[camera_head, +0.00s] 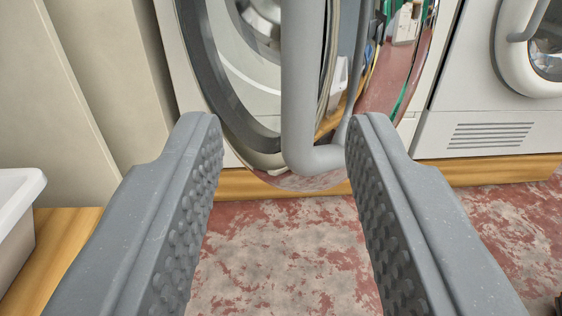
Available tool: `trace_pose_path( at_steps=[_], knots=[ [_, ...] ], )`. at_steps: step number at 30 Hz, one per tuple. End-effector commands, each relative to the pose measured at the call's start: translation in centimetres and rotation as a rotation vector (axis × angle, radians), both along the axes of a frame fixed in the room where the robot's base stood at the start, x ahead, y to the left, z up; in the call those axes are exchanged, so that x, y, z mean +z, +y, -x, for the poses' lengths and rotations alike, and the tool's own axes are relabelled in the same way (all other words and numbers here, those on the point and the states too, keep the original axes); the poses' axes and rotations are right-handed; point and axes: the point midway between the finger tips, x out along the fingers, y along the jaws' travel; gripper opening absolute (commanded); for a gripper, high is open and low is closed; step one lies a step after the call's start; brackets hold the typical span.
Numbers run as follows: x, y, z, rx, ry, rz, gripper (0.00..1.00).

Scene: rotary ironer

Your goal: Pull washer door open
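The washer (183,85) is a white machine at the top centre, with a dark grey ring (205,62) around its round opening. The washer door (395,75), shiny and reflecting the room, appears ajar, with part of the opening showing to its left. Its grey tubular handle (303,85) runs down and bends to the right at its lower end. My gripper (283,135) is open, with one grey studded finger on each side. The lower part of the handle shows between the fingertips, with a gap to the left finger. I cannot tell whether the right finger touches it.
A second white machine (485,105) with a vent grille and a round door stands at the right. A beige panel (70,100) and a white basin-like object (15,215) are at the left. A wooden plinth (480,170) runs under the machines. The worn red floor (280,260) is clear in front.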

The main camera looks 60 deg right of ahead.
Motion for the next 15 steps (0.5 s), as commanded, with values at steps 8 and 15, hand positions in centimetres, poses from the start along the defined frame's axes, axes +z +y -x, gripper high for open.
trace_pose_path(
  at_steps=[8, 15],
  knots=[
    [-0.4, 4.1, 2.3, 0.001, -0.001, 0.001, 0.36],
    [-0.1, 5.0, 2.8, -0.001, 0.001, 0.001, 0.36]
  ],
)
